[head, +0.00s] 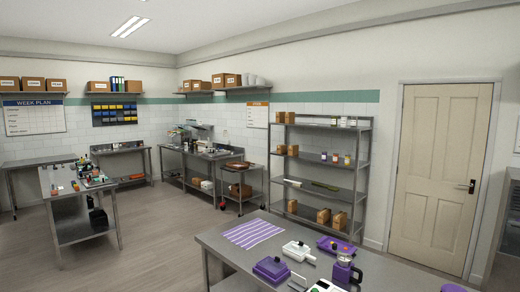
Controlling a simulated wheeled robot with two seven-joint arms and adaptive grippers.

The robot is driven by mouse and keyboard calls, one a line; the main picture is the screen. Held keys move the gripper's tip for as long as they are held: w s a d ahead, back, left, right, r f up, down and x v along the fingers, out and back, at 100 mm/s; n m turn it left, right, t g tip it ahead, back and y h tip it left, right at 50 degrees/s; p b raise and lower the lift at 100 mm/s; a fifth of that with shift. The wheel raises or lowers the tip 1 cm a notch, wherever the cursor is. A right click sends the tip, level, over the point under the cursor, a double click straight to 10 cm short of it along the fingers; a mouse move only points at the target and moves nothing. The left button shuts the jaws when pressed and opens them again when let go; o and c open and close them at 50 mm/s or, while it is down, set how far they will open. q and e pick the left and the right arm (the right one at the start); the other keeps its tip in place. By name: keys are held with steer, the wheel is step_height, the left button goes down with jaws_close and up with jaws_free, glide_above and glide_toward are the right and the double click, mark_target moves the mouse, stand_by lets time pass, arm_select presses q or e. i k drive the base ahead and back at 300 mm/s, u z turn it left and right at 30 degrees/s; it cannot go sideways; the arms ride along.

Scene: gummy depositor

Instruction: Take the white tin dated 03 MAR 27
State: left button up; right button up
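No date can be read in the head view, so I cannot pick out the white tin dated 03 MAR 27. Small pale containers (343,121) stand at the right of the top shelf of a metal rack. Several small jars or tins (335,158), some with coloured lids or contents, stand on the shelf below. They are too small to identify. Neither of my grippers is in view.
The metal rack (369,180) stands against the wall left of a closed door (440,170). A steel table (222,240) with purple and white equipment (272,268) is in front of it. Other benches stand at left; open floor (150,240) lies between.

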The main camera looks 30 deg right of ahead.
mark_target(343, 119)
steer(key=u, duration=0.05)
steer(key=i, duration=8.1)
steer(key=z, duration=2)
steer(key=i, duration=3.15)
